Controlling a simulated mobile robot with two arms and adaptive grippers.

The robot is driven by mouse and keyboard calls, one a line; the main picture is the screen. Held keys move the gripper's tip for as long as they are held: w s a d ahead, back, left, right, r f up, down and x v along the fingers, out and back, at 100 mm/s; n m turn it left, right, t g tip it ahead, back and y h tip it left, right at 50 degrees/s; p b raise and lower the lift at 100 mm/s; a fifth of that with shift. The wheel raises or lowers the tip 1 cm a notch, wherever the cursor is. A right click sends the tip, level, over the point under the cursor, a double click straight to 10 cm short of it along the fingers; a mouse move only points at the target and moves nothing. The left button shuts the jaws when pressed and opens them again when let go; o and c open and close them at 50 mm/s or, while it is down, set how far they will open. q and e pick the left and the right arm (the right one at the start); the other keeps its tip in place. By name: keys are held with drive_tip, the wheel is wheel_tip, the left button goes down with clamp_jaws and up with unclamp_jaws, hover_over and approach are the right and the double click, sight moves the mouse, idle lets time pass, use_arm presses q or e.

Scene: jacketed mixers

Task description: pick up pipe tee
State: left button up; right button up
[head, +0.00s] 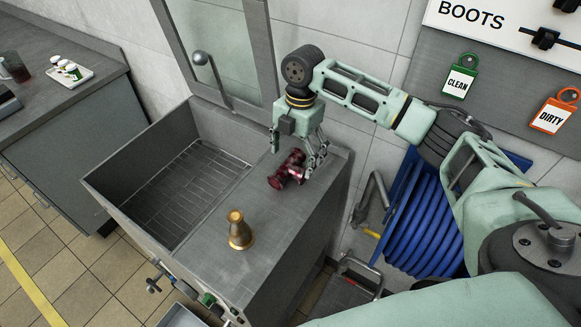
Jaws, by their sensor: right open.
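The pipe tee (284,172) is dark red and shiny, and lies on the grey drainboard beside the sink, near its back right part. My right gripper (297,160) points down over the tee, its open fingers close around or just beside it. I cannot tell whether the fingers touch it. The fingers hide part of the tee. My left gripper is not in view.
The deep grey sink basin (112,166) is to the left. A coiled blue hose (413,222) hangs at the right. Bare drainboard lies between the fitting and tee.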

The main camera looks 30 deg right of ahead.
sight(293, 167)
drive_tip(key=f+p, duration=0.1)
drive_tip(key=f, duration=0.3)
drive_tip(key=shift+a, duration=0.2)
drive_tip(key=shift+s, duration=0.1)
drive_tip(key=c, duration=1.4)
drive_tip(key=shift+c, duration=0.6)
drive_tip(key=shift+r, duration=0.1)
